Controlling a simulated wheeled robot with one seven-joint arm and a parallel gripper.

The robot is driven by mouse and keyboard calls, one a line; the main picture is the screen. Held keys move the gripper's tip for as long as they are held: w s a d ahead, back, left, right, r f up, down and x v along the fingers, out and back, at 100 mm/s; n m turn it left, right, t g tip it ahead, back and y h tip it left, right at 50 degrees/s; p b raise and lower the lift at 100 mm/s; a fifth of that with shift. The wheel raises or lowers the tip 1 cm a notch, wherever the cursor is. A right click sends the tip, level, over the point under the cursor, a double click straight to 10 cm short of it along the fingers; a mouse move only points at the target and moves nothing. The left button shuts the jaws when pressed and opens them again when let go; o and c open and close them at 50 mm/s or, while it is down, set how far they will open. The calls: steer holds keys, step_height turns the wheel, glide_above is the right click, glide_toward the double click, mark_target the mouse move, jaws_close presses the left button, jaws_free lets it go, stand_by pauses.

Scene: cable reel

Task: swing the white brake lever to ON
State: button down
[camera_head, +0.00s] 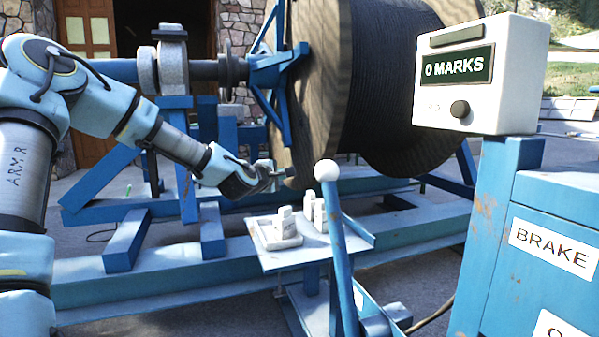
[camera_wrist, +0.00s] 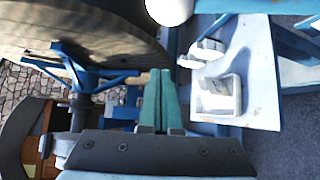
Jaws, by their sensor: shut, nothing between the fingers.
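The brake lever (camera_head: 340,250) is a blue bar topped with a white ball knob (camera_head: 327,170). It stands nearly upright, leaning slightly left, in front of the cable reel, and its lower end is among the blue frame parts. My gripper (camera_head: 284,172) is left of the knob at about its height, with a gap in the picture. Its fingers are together and empty. In the wrist view the closed fingers (camera_wrist: 160,78) point toward the reel's rim, and the white knob (camera_wrist: 170,8) is at the top edge. A BRAKE label (camera_head: 553,246) is on the blue cabinet; the label below is cut off.
The large cable reel (camera_head: 390,90) with its wooden flange is close behind my gripper. A small shelf (camera_head: 290,258) with white blocks (camera_head: 275,232) lies below it. A white counter box reading 0 MARKS (camera_head: 480,75) sits on the blue cabinet (camera_head: 510,290) at right.

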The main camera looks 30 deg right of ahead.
steer(key=w+d+f+p, duration=0.1)
steer(key=w+d+p, duration=0.1)
steer(key=d+p, duration=0.3)
steer(key=shift+w+d, duration=0.2)
steer(key=shift+d, duration=1.9)
